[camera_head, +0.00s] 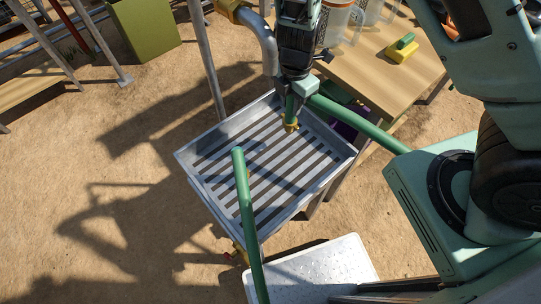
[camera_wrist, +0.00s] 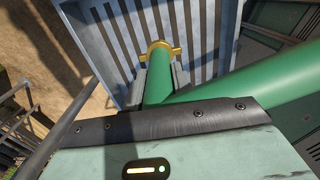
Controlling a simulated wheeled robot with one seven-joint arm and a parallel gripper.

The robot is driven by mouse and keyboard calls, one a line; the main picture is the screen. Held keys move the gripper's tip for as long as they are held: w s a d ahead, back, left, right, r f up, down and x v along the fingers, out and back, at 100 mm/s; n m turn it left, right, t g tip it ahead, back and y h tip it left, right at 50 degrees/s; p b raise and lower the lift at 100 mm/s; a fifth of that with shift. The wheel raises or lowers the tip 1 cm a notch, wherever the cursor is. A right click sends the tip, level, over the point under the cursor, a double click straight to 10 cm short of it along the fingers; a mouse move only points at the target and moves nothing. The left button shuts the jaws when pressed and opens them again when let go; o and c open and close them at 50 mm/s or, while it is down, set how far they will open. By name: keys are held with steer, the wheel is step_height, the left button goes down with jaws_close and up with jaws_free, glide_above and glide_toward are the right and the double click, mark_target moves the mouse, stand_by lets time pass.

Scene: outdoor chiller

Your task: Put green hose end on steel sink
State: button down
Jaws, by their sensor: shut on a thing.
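The steel sink (camera_head: 215,192) is a shallow grey tray with a slatted bottom, standing on legs in the middle of the head view. It also shows in the wrist view (camera_wrist: 110,50). My gripper (camera_head: 291,98) is above the sink's upper right part and is shut on the green hose (camera_head: 345,114) near its end. The hose end (camera_head: 291,126) has a brass fitting, points down and is over the slats. In the wrist view the brass fitting (camera_wrist: 160,47) is in front of the slats. I cannot tell whether it touches them.
Another green hose length (camera_head: 248,215) crosses the sink's front edge. A wooden table (camera_head: 365,65) with a yellow-and-green brush (camera_head: 402,48) stands at the upper right. A grey pipe with a brass end (camera_head: 262,38) rises behind the sink. A white perforated surface (camera_head: 318,271) lies in front.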

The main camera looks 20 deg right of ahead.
mark_target(289, 125)
step_height(289, 125, down, 10)
steer(key=b, duration=0.3)
steer(key=shift+r, duration=0.25)
steer(key=c, duration=1.1)
jaws_free()
steer(key=shift+f, duration=0.1)
steer(key=shift+c, duration=0.2)
step_height(289, 125, up, 12)
steer(key=p, duration=0.4)
